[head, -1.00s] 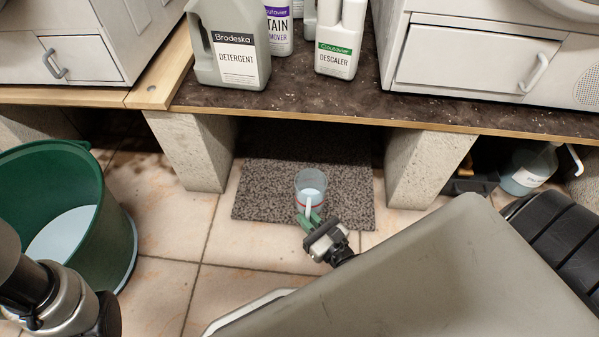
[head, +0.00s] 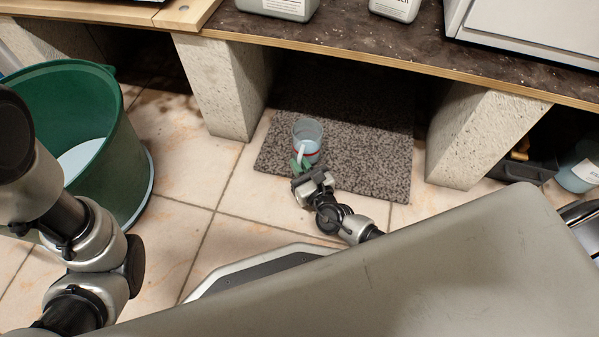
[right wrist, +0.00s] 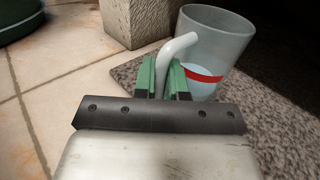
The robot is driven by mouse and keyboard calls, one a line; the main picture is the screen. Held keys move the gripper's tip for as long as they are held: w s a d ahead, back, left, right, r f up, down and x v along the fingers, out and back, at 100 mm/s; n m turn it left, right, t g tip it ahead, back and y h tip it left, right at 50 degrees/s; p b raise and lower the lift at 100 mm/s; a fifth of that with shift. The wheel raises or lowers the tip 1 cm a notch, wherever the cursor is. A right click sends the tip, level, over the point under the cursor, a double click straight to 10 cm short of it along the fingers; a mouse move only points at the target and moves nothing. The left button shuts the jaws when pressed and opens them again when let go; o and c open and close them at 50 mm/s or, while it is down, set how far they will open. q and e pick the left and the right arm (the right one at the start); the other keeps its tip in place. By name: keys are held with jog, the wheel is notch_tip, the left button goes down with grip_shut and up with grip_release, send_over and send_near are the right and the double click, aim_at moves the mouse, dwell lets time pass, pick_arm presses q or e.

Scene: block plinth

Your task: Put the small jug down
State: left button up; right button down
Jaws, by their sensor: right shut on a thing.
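The small jug (head: 307,132) is clear, with a red band and pale blue liquid inside. In the head view it is upright at the left part of the speckled mat (head: 370,172); I cannot tell whether its base touches the mat. My right gripper (head: 301,163) is shut on the jug's white handle. The right wrist view shows the green fingers (right wrist: 164,78) on both sides of the handle, with the jug (right wrist: 215,50) beyond them. My left arm shows at the left of the head view, but its gripper is not visible.
A large green bucket (head: 113,140) with pale liquid stands at the left. Concrete blocks (head: 222,88) (head: 480,140) hold up the dark worktop (head: 340,35), flanking the mat. A bottle (head: 580,172) stands at the far right. Tiled floor is clear left of the mat.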

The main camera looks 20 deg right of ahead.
notch_tip(320, 180, down, 2)
jog(key=shift+f+b, duration=0.2)
jog(key=shift+b, duration=0.45)
jog(key=shift+r, duration=0.15)
jog(key=c, duration=1.2)
grip_release()
